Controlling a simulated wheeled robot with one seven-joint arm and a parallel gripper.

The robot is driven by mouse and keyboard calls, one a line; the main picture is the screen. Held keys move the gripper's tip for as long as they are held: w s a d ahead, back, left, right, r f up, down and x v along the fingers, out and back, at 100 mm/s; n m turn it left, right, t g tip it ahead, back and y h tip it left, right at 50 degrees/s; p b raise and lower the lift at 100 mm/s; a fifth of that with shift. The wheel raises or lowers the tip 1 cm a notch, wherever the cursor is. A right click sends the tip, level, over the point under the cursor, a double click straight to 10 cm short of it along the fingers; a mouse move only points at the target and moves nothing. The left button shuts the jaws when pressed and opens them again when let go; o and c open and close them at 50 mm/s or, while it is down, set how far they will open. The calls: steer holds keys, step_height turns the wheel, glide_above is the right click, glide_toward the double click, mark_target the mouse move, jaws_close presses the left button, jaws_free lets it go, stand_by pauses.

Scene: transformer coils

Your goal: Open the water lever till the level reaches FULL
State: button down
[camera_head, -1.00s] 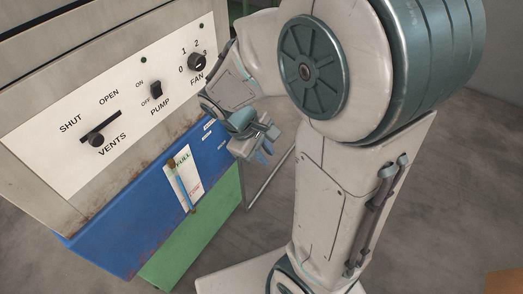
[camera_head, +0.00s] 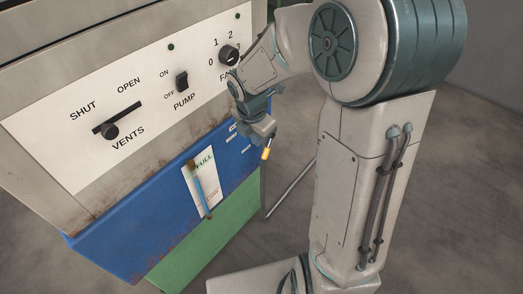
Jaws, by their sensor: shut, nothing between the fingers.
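A slim sight tube (camera_head: 199,190) stands on a white label plate on the blue panel, with FULL printed in green near its top. Most of the tube shows blue, up to a short brownish stretch at the top near the FULL mark. A small yellow piece (camera_head: 266,153), likely the water lever's handle, shows at the blue panel's right end. My gripper (camera_head: 263,139) is shut and empty, right above the yellow piece; I cannot tell whether they touch. The lever's base is not clearly visible.
A white control panel (camera_head: 60,140) above carries the vents slider (camera_head: 109,131), the pump switch (camera_head: 181,81) and the fan knob (camera_head: 229,54). A green panel (camera_head: 215,240) lies below the blue panel (camera_head: 125,235). Open grey floor (camera_head: 430,230) lies to the right.

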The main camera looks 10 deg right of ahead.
steer(key=b, duration=0.3)
glide_toward(264, 158)
step_height(264, 158, down, 3)
steer(key=s+a, duration=0.2)
steer(key=shift+n, duration=0.3)
steer(key=w+d+f, duration=0.2)
steer(key=shift+w+d+f, duration=0.15)
steer(key=shift+w+d, duration=0.15)
steer(key=shift+w, duration=0.05)
